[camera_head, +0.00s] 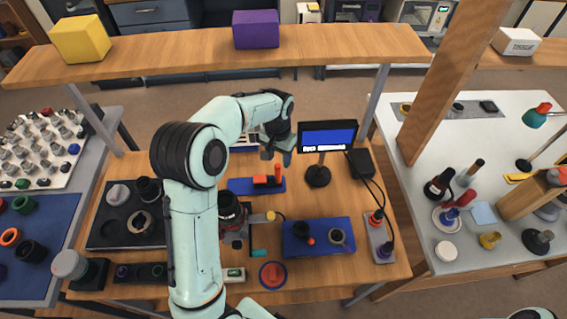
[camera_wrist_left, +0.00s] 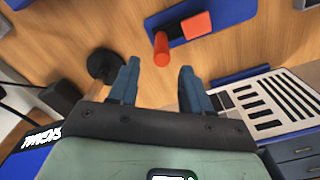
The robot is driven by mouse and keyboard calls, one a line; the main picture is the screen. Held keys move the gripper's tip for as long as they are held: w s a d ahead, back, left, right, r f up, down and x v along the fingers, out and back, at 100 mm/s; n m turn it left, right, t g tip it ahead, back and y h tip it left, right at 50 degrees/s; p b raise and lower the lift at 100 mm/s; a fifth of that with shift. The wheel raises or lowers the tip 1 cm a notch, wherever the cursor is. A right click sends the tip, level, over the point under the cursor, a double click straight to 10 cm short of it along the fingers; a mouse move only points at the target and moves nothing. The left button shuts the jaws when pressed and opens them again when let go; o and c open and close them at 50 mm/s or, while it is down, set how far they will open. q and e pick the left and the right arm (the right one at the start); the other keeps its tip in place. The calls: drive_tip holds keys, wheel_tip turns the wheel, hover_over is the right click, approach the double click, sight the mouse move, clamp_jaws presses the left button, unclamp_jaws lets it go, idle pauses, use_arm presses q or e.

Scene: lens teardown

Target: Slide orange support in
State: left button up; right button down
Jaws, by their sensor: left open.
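An orange-red upright post (camera_head: 278,173) and an orange-red block (camera_head: 260,180) with a black part beside it sit on a blue base plate (camera_head: 240,187) near the middle of the table. In the left wrist view, the post (camera_wrist_left: 161,48) shows as a round-ended cylinder, with the block (camera_wrist_left: 196,25) just beyond it. My left gripper (camera_head: 277,155) hangs behind the blue plate. Its two fingers (camera_wrist_left: 157,78) are apart and empty, with the post just beyond the gap between them. I cannot tell which orange piece is the support. My right gripper is out of view.
A black-stand monitor (camera_head: 327,136) stands right of the gripper. A blue tray (camera_head: 318,250) with small parts lies nearer the front. A dark lens body (camera_head: 230,208) stands beside my arm. A wooden shelf (camera_head: 180,53) runs above the table's far side.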

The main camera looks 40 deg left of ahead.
sight(277, 165)
use_arm(q)
drive_tip(key=f, duration=0.6)
drive_tip(key=shift+s+f, duration=0.3)
drive_tip(key=shift+a, duration=0.1)
clamp_jaws()
